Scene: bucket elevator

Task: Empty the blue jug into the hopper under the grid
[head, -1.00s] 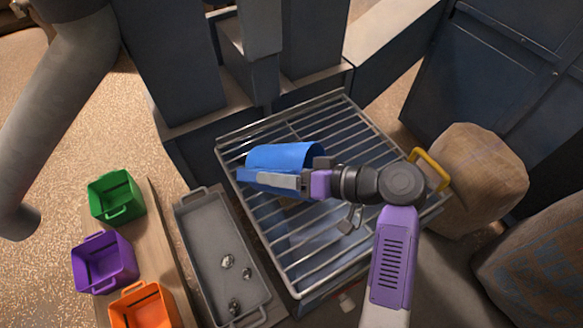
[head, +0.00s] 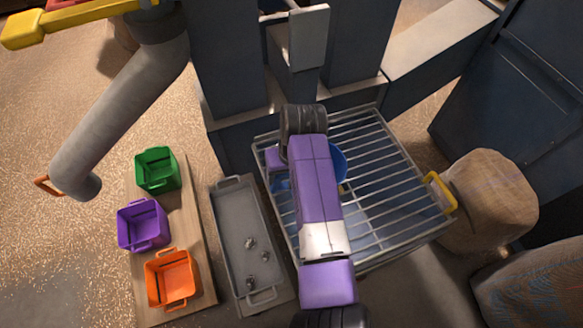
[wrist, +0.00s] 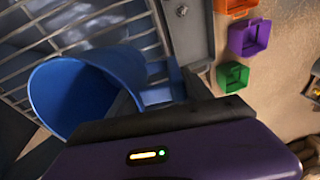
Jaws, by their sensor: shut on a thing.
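The blue jug (wrist: 95,85) is tilted over the grid in the wrist view, its round mouth facing the camera side. My gripper (wrist: 150,105) is shut on the jug. In the head view my purple arm hides most of the jug; a blue edge (head: 338,163) shows beside it. The wire grid (head: 385,190) lies over the hopper (head: 365,262), with its bars also visible in the wrist view (wrist: 100,27). The jug's contents and any flow from it cannot be made out.
A grey tray (head: 236,215) with several small shiny pieces lies left of the grid. Green (head: 156,170), purple (head: 143,224) and orange (head: 172,278) bins stand farther left. A sack (head: 490,200) and yellow handle (head: 440,192) are at the right. Dark columns stand behind.

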